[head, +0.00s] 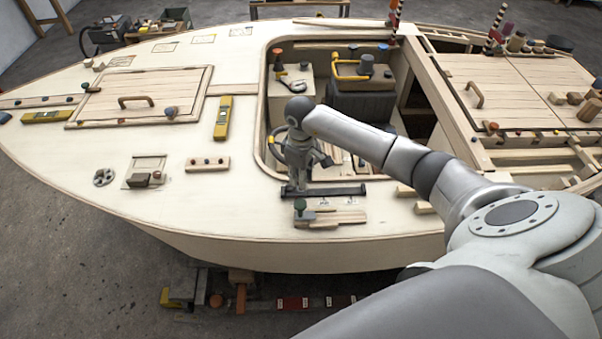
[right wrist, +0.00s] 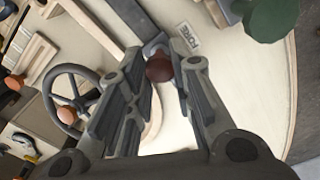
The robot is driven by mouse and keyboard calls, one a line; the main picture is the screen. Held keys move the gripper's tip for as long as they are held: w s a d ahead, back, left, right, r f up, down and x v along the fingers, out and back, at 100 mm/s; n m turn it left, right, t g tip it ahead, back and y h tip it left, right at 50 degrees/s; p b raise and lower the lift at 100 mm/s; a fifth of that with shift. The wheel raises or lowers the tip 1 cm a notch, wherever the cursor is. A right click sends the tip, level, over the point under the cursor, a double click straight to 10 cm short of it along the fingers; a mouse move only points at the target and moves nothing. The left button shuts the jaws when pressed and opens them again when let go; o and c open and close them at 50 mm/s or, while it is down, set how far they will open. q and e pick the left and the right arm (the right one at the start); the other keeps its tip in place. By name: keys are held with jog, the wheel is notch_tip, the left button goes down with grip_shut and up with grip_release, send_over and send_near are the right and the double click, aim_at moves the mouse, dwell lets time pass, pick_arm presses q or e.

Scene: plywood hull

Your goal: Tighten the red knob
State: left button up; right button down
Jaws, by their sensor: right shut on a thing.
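The red knob (right wrist: 159,68) shows dark red in the right wrist view, between the fingertips of my right gripper (right wrist: 160,75). The gripper is shut on it. In the head view my right gripper (head: 297,186) points down at the deck edge in front of the cockpit opening, by a black bar (head: 340,191). The knob is hidden there behind the gripper. My left gripper is not in view.
A green knob (head: 300,204) stands close to the gripper on the near side; it also shows in the right wrist view (right wrist: 270,16). A dark handwheel (right wrist: 72,96) is beside the fingers. A yellow level (head: 222,118) lies on the deck.

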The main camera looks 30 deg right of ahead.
jog(key=shift+w+r, duration=0.2)
jog(key=shift+r, duration=0.05)
jog(key=c, duration=1.5)
grip_release()
jog(key=shift+o, duration=1.3)
jog(key=shift+s+f, duration=0.1)
notch_tip(320, 180, up, 12)
